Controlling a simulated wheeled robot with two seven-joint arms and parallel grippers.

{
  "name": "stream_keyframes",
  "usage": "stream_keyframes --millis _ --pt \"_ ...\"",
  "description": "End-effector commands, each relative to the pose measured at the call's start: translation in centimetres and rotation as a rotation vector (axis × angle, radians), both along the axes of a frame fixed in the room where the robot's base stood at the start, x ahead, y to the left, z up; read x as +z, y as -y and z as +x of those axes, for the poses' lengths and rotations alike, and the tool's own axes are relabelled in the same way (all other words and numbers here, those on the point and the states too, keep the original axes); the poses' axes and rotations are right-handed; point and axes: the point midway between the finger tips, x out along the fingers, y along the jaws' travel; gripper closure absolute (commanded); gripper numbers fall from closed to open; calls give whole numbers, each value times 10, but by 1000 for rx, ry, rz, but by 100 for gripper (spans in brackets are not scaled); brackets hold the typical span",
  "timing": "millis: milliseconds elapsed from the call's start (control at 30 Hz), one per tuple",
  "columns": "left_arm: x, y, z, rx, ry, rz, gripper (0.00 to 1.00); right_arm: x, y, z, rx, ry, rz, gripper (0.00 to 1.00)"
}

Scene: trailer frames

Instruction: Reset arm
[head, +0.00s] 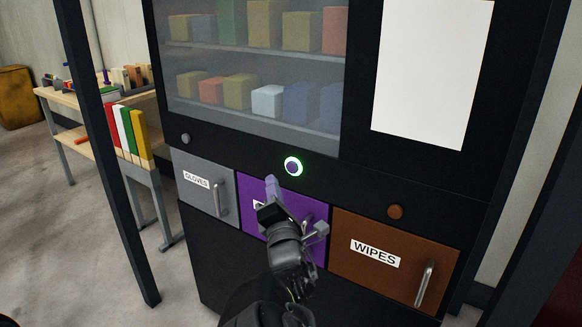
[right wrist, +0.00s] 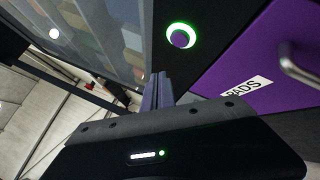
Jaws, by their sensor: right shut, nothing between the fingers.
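My right gripper (head: 271,183) is in front of the purple drawer, with its fingers shut together and nothing between them. Its fingertips point up, just below and left of a purple button (head: 293,167) with a lit green ring. In the right wrist view the shut fingers (right wrist: 157,88) show below and left of the same button (right wrist: 181,37). Whether the fingers touch the cabinet front I cannot tell. The right arm hides part of the purple drawer (head: 252,192); its label reads PADS in the right wrist view. My left gripper is not in view.
The dark cabinet has a grey GLOVES drawer (head: 205,187) and a brown WIPES drawer (head: 392,262), with boxes behind glass above. A grey button (head: 186,139) and a brown button (head: 395,211) sit above them. A dark post (head: 110,165) stands at left, before a wooden bench (head: 135,148).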

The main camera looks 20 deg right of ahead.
Motion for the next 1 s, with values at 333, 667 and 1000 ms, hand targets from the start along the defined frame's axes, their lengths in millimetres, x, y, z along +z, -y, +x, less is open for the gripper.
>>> stream_keyframes --millis 333,667,1000 --pt "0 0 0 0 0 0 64 -1 -1 -2 -1 -2 0 100" --pt "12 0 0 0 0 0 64 -83 26 -3 -25 -185 186 100" --pt "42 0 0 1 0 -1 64 -299 65 -94 -248 -644 849 100"
